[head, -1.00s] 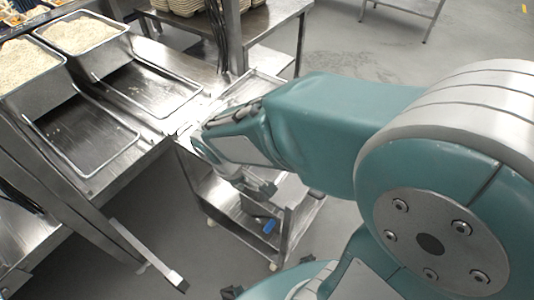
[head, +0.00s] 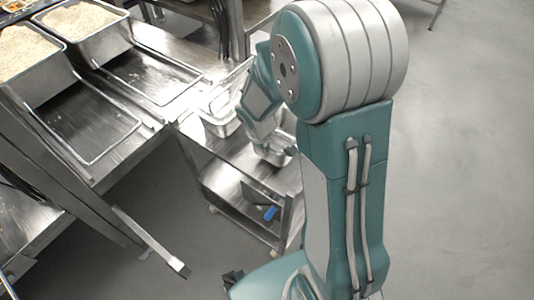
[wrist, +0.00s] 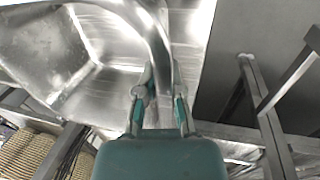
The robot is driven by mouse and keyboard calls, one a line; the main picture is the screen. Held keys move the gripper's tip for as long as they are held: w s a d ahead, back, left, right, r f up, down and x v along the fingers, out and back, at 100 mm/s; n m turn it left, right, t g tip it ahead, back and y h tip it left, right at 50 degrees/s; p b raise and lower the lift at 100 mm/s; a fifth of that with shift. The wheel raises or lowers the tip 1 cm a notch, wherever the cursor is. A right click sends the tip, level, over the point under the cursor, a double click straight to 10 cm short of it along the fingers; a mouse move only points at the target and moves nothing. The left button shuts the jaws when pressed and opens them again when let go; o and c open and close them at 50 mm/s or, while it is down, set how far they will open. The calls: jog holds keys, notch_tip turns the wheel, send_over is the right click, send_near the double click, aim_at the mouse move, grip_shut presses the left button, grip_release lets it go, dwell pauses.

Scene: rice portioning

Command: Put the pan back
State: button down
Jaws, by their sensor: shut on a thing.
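The pan (wrist: 40,50) is shiny bare metal and fills the upper left of the wrist view, tilted in that picture. Its curved rim runs down between the fingers of my gripper (wrist: 160,90), which is shut on it. In the head view my gripper (head: 280,152) is over the small steel cart, mostly hidden by my arm. Bright metal shows beside it, but glare and my arm hide how much of that is the pan.
Two pans of rice (head: 82,42) (head: 38,84) stand at the upper left of the steel counter. The steel cart (head: 215,182) stands beside the counter. Grey floor (head: 450,180) is clear at the right.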

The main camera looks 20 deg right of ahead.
jog(key=shift+w+d+f, duration=0.15)
jog(key=shift+d+f, duration=0.05)
jog(key=shift+f, duration=0.05)
jog(key=x, duration=0.3)
jog(key=shift+a+f, duration=0.15)
jog(key=shift+a, duration=0.15)
jog(key=c, duration=0.8)
grip_release()
jog(key=v, duration=1.2)
jog(key=s+r+m+t, duration=0.1)
jog(key=s+r+m, duration=0.1)
jog(key=s+r, duration=0.3)
jog(key=s+a+r+m+t+y, duration=0.1)
jog(key=s+r+m, duration=0.1)
jog(key=s+r, duration=0.3)
jog(key=s+r+m+t+y, duration=0.1)
jog(key=s+r+m+t, duration=0.1)
jog(key=s+r, duration=0.3)
jog(key=shift+s+a+m, duration=0.15)
jog(key=shift+s+m, duration=0.35)
jog(key=shift+s, duration=0.4)
